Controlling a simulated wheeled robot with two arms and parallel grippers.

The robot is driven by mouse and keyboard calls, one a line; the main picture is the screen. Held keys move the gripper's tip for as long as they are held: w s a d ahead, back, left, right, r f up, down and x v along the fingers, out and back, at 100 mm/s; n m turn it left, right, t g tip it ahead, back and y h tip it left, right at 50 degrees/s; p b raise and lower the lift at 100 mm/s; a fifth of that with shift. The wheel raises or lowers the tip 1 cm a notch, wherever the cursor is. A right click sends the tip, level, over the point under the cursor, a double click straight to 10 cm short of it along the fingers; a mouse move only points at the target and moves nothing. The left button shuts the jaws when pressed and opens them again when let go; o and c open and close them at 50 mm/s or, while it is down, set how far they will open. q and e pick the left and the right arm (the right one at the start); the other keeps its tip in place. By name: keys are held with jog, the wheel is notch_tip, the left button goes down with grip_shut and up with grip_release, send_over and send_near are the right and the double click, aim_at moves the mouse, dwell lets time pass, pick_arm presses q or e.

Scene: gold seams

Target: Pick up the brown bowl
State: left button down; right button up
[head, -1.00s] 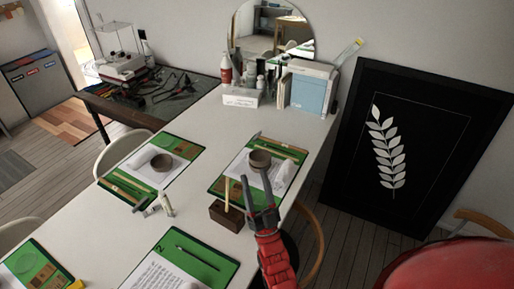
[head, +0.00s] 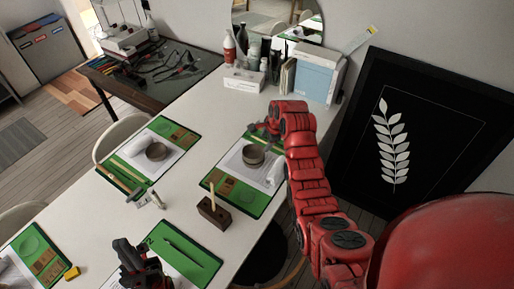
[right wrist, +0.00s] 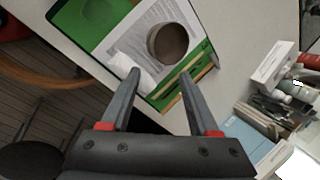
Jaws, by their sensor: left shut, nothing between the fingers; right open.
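A brown bowl (head: 253,155) sits on the green mat at the right side of the white table. It also shows in the right wrist view (right wrist: 172,43), upright, on white paper. A second, similar bowl (head: 155,151) sits on the left mat. My right gripper (right wrist: 160,74) is open and empty, its fingertips short of the bowl and above the mat; in the head view my right arm largely hides it. My left gripper (head: 135,262) is shut and empty over the near edge of the table, by the front mat.
A wooden block (head: 213,209) with an upright stick stands near the bowl's mat. Small bottles (head: 158,200) stand mid-table. A white box (head: 244,80) and bottles are at the back. A black framed picture (head: 420,130) leans at the right.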

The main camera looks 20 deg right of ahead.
jog(key=b, duration=0.8)
send_near(256, 159)
jog(key=x, duration=0.5)
jog(key=shift+d, duration=0.2)
jog(key=b+x, duration=0.5)
jog(key=b, duration=0.1)
jog(key=shift+a+f, duration=0.15)
jog(key=shift+a, duration=0.05)
jog(key=shift+w+r, duration=0.1)
jog(key=shift+r, duration=0.1)
grip_shut()
